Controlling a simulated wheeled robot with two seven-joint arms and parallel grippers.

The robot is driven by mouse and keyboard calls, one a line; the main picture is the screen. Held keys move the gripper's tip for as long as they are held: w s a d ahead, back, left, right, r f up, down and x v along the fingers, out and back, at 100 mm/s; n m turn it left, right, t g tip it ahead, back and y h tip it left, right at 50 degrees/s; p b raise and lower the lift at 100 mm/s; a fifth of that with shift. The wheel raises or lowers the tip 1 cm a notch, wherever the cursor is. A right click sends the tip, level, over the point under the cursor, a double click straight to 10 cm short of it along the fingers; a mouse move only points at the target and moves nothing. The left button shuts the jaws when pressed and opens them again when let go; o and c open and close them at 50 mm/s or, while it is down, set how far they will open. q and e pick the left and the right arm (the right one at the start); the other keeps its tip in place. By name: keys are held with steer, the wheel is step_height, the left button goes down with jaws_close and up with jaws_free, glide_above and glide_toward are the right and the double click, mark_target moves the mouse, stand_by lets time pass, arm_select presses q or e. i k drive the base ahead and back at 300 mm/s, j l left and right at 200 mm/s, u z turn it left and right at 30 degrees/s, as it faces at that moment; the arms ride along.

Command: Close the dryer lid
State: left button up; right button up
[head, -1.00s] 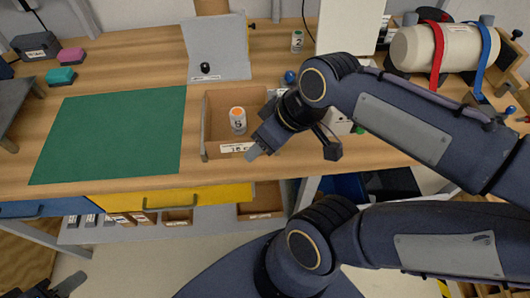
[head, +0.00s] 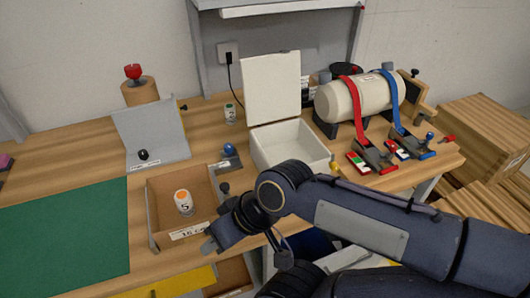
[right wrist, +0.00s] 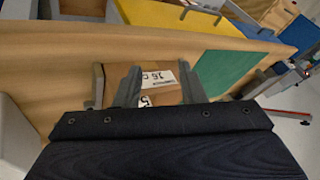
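The dryer is likely the white open-topped box (head: 310,147) on the workbench, right of the middle in the head view. Its white lid (head: 271,88) stands upright at the back, open. My right gripper (head: 210,241) is at the front edge of the small cardboard box, left of and nearer than the dryer. In the right wrist view its two fingers (right wrist: 160,86) are apart with nothing between them. My right forearm passes in front of the dryer's near side. My left gripper is out of view.
A cardboard box (head: 158,242) holds an orange-capped bottle (head: 183,203). A cream tank (head: 355,99) with red and blue straps stands right of the dryer, with clamps (head: 371,157) before it. A green mat (head: 65,240) lies left. A blue-knobbed device (head: 229,158) sits left of the dryer.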

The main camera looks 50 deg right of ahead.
mark_target(272, 84)
steer(key=j+z, duration=0.1)
steer(key=z, duration=1.95)
steer(key=l, duration=0.1)
